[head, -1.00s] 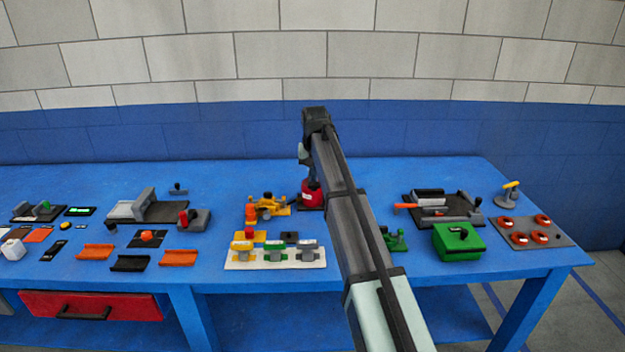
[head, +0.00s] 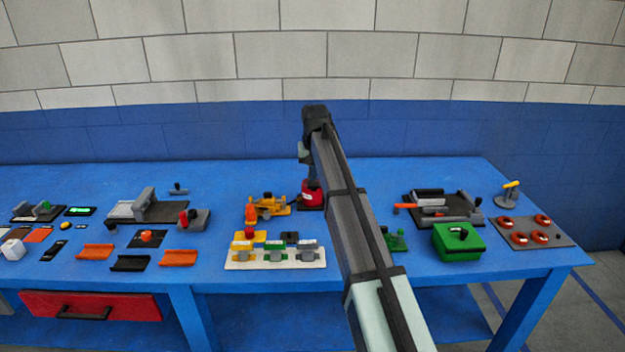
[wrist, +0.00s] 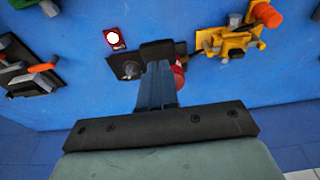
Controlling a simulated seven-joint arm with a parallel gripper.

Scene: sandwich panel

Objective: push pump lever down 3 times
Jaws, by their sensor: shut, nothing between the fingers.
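A red pump body with a pale label (head: 312,193) stands on a dark base near the middle of the table, partly hidden by my arm. In the wrist view a bit of the red body (wrist: 180,77) shows just right of my fingers, with the dark base (wrist: 125,66) to their left. My gripper (wrist: 157,62) is shut and empty, pointing at the pump. The rest of the lever is hidden.
A yellow device (head: 266,207) stands close left of the pump. A white panel with several clamps (head: 275,258) is in front. A green box (head: 459,242) and a dark fixture (head: 443,209) are to the right. The table behind the pump is clear.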

